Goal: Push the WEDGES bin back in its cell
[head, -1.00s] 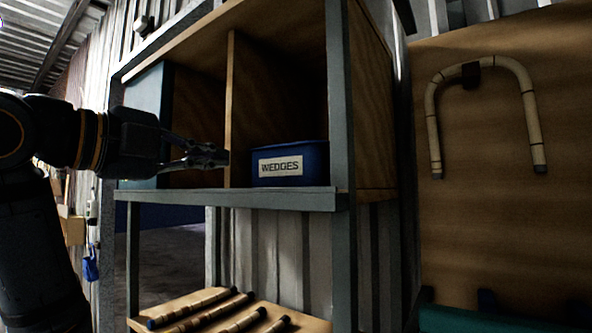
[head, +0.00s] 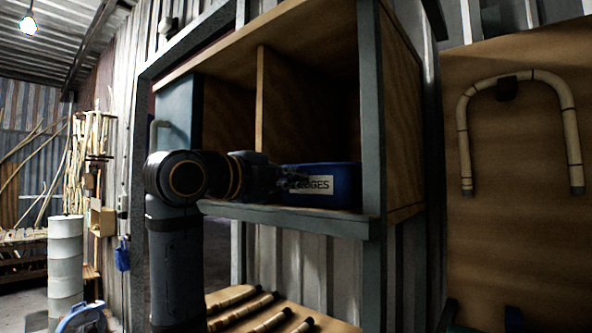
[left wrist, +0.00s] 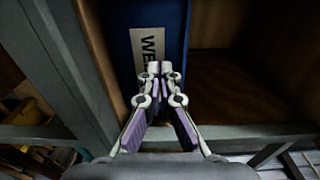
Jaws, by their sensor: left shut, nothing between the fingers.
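The blue WEDGES bin (head: 335,197) sits upright in the right-hand cell of the wooden shelf, near its front edge, beside the grey post. Its white label (head: 321,184) faces out, and the left part is hidden behind my left gripper (head: 302,181). In the left wrist view the bin (left wrist: 120,50) stands ahead, its label (left wrist: 148,50) turned sideways. There my left gripper (left wrist: 160,68) is shut and empty, its tips over the label's edge. I cannot tell whether they touch the bin. My right gripper is not in view.
A wooden divider (head: 261,100) and the grey front rail (head: 300,219) bound the cell. A grey post (head: 371,110) stands close on the right. Several rattan pieces (head: 240,305) lie on a board below. A bent rattan piece (head: 463,145) hangs on the right panel.

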